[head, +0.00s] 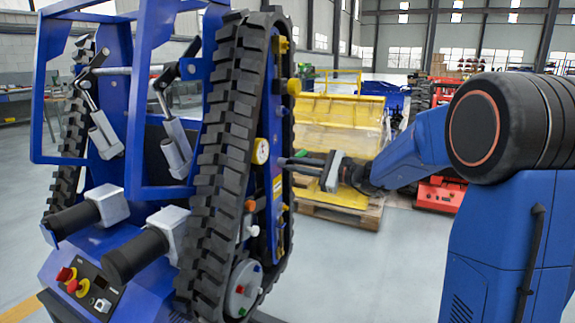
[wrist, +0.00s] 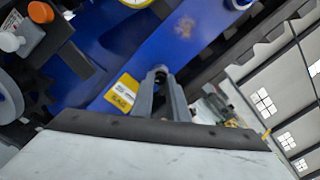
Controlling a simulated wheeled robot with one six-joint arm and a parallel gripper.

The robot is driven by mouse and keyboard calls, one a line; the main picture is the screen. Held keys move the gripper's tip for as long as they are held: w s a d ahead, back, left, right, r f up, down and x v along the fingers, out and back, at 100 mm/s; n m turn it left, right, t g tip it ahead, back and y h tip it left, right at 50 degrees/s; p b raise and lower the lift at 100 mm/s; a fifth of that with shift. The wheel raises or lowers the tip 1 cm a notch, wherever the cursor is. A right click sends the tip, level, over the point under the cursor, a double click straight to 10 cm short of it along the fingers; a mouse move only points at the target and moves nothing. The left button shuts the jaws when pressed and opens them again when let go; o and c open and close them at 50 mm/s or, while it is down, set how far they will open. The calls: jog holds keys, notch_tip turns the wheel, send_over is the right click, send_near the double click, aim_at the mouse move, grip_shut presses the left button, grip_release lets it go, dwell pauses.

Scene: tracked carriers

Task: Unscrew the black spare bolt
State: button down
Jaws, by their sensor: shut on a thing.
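My gripper (head: 286,161) reaches in from the right to the blue side panel (head: 267,190) of the tracked carrier. In the wrist view my gripper (wrist: 160,78) is closed, with its fingers nearly parallel. A small dark round end, the black spare bolt (wrist: 160,75), shows between the fingertips. The blue panel (wrist: 150,52) lies just beyond them. I cannot tell whether the bolt is still seated in the panel. A dark brownish spot (wrist: 184,27) shows on the panel beyond the tips. In the head view the fingers hide the bolt.
The rubber track (head: 232,120) stands close to the left of my gripper. A round gauge (head: 261,150) and yellow knobs (head: 293,87) stick out nearby. A yellow label (wrist: 123,92) is on the panel. A yellow machine on a pallet (head: 340,212) stands behind. Open floor lies below my arm.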

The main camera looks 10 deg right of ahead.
jog(key=shift+n, duration=1.2)
jog(key=n, duration=0.9)
jog(key=shift+n, duration=0.4)
jog(key=n, duration=0.9)
jog(key=shift+n, duration=0.3)
